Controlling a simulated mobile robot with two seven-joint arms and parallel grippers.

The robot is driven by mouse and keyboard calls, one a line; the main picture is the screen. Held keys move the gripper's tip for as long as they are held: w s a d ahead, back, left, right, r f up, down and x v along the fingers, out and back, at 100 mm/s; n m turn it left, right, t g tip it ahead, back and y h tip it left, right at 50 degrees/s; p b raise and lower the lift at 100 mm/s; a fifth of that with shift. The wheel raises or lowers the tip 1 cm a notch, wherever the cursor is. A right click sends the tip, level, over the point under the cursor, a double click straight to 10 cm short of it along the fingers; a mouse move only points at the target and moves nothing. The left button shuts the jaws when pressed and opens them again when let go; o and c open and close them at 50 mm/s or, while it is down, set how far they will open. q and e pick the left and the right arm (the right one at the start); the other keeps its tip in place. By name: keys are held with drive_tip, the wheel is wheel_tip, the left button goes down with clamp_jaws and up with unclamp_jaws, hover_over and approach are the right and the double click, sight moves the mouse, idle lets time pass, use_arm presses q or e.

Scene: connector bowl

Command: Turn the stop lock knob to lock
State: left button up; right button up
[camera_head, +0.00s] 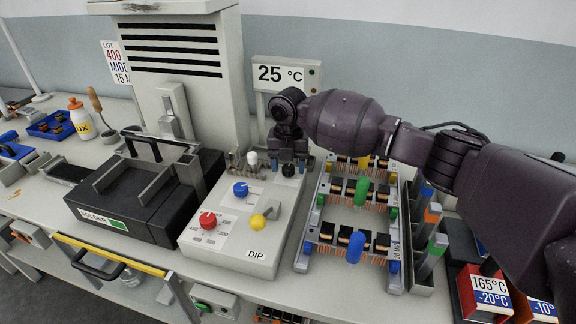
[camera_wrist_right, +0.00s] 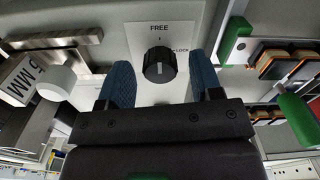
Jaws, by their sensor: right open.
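The stop lock knob (camera_wrist_right: 158,65) is black with a pale mark on its face. It stands on a white plate (camera_wrist_right: 142,34) printed FREE above it and LOCK to its upper right. I cannot tell for sure which label the mark points at. My right gripper (camera_wrist_right: 161,60) is open, with one blue finger on each side of the knob and a visible gap to both. In the head view my right gripper (camera_head: 288,155) points down over the black knob (camera_head: 288,170) at the back right of the control panel. My left gripper is not in view.
The panel (camera_head: 228,252) also carries a red knob (camera_head: 208,220), a blue knob (camera_head: 240,189) and a yellow-ended lever (camera_head: 258,221). A rack (camera_head: 302,262) of components stands close to the right. A grey tower (camera_head: 215,85) rises behind; a black solder pot (camera_head: 120,225) sits left.

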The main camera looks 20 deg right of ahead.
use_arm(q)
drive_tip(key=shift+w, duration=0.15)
use_arm(e)
drive_tip(key=shift+f, duration=0.2)
drive_tip(key=c, duration=0.9)
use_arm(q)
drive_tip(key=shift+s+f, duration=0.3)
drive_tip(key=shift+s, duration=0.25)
